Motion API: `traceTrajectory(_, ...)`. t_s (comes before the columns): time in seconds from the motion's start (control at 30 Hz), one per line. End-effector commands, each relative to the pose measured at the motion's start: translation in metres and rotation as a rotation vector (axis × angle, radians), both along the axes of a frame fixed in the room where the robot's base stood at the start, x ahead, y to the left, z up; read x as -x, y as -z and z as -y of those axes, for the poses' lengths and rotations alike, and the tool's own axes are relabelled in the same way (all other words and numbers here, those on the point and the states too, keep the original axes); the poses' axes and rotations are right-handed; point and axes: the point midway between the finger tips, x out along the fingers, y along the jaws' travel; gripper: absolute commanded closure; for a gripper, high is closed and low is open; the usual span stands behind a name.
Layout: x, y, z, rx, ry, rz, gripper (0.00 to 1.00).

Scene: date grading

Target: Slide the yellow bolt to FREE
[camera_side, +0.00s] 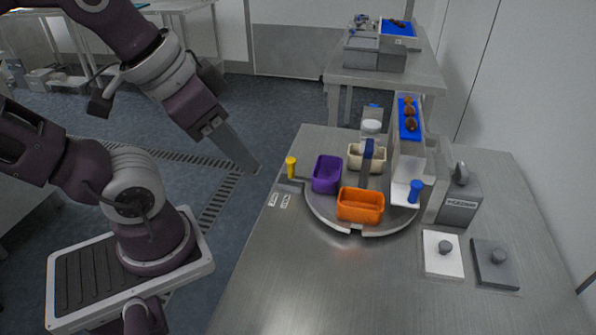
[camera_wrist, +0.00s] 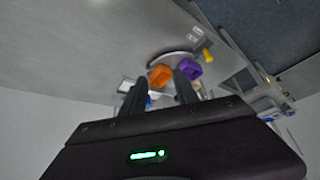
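The yellow bolt (camera_side: 291,167) stands upright at the left edge of the round grey turntable (camera_side: 375,233). It also shows in the wrist view (camera_wrist: 208,56), beside the purple bin. Two small white labels (camera_side: 279,200) lie on the table just in front of the bolt; their print is too small to read. My gripper (camera_side: 256,172) hangs in the air left of the bolt, off the table's edge, and touches nothing. In the wrist view its two fingers (camera_wrist: 160,88) stand apart with nothing between them.
Purple (camera_side: 326,175), orange (camera_side: 360,206) and cream (camera_side: 367,157) bins sit on the turntable. A chute with a blue channel (camera_side: 408,118) and a blue knob (camera_side: 415,191) stand at right. A grey box and two knobbed plates are further right. The front of the table is clear.

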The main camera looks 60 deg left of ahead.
Motion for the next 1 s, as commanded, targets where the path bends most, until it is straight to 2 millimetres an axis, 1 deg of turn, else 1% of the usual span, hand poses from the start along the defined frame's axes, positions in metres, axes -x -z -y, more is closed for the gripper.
traceTrajectory(0.4, 0.000, 0.000, 0.000, 0.000, 0.000, 0.000, 0.64)
traceTrajectory(0.43, 0.000, 0.000, 0.000, 0.000, 0.000, 0.000, 0.62)
traceTrajectory(0.47, -0.001, 0.000, 0.000, 0.000, -0.001, -0.001, 0.62)
traceTrajectory(0.53, -0.008, -0.001, -0.003, 0.005, -0.020, -0.022, 0.62)
traceTrajectory(0.57, -0.015, -0.001, -0.005, 0.009, -0.035, -0.040, 0.62)
traceTrajectory(0.63, -0.041, 0.000, -0.015, 0.025, -0.092, -0.098, 0.62)
traceTrajectory(0.67, -0.055, 0.003, -0.023, 0.034, -0.125, -0.130, 0.62)
traceTrajectory(0.7, -0.075, 0.009, -0.034, 0.047, -0.172, -0.175, 0.62)
traceTrajectory(0.73, -0.090, 0.015, -0.044, 0.056, -0.209, -0.208, 0.62)
traceTrajectory(0.77, -0.105, 0.023, -0.055, 0.067, -0.246, -0.241, 0.62)
traceTrajectory(0.8, -0.122, 0.036, -0.071, 0.079, -0.294, -0.283, 0.62)
traceTrajectory(0.87, -0.144, 0.059, -0.095, 0.094, -0.360, -0.342, 0.62)
traceTrajectory(0.9, -0.155, 0.075, -0.110, 0.103, -0.400, -0.376, 0.62)
traceTrajectory(1.0, -0.171, 0.109, -0.140, 0.120, -0.471, -0.441, 0.62)
